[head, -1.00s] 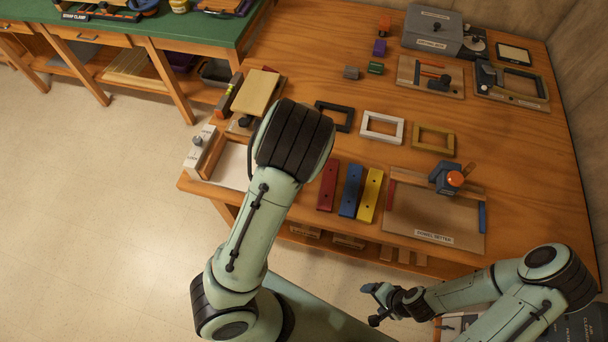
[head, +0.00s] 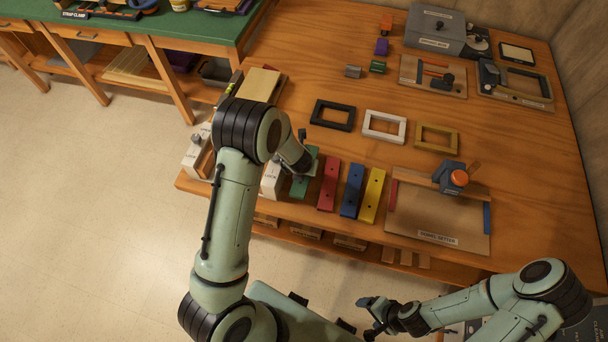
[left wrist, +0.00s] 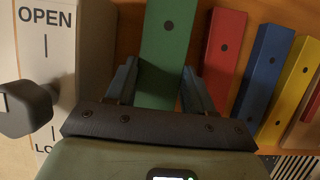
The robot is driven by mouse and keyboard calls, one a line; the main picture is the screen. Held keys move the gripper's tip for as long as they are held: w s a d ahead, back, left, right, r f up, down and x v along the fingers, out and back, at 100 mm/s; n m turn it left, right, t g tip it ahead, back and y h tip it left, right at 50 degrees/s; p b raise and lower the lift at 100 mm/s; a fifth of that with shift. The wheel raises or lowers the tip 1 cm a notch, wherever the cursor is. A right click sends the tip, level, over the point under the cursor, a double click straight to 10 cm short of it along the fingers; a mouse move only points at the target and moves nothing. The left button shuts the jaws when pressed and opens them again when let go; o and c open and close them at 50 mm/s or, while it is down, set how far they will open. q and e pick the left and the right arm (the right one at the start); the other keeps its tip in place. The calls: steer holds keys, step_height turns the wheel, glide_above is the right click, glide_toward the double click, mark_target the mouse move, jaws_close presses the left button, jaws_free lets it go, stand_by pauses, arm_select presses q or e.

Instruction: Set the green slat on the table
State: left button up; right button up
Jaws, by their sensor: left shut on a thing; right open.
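The green slat (head: 302,186) is at the left end of a row of slats, beside the red slat (head: 328,186) and roughly parallel to it. My left gripper (left wrist: 158,88) is shut on the green slat, one finger along each side; the slat also shows in the left wrist view (left wrist: 167,45). I cannot tell whether its underside touches the wooden table (head: 290,45). My left arm hides part of the area around it. My right gripper (head: 372,317) is open and empty, off the table's front edge at lower right.
A white block lettered OPEN (left wrist: 47,60) with a dark knob stands close left of the green slat. Blue (head: 352,190) and yellow (head: 372,195) slats lie right of the red one. Black (head: 332,115), white (head: 384,127) and ochre (head: 437,138) frames lie behind.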

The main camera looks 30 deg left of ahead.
arm_select(q)
step_height(320, 180, down, 4)
steer(key=shift+r+b, duration=0.25)
steer(key=shift+b, duration=0.35)
steer(key=shift+f, duration=0.1)
steer(key=shift+r, duration=0.2)
steer(key=shift+f, duration=0.1)
steer(key=o, duration=0.7)
steer(key=shift+w+f, duration=0.1)
steer(key=shift+f, duration=0.05)
steer(key=o, duration=0.4)
arm_select(e)
steer(key=shift+s+f, duration=0.75)
steer(key=shift+f, duration=0.25)
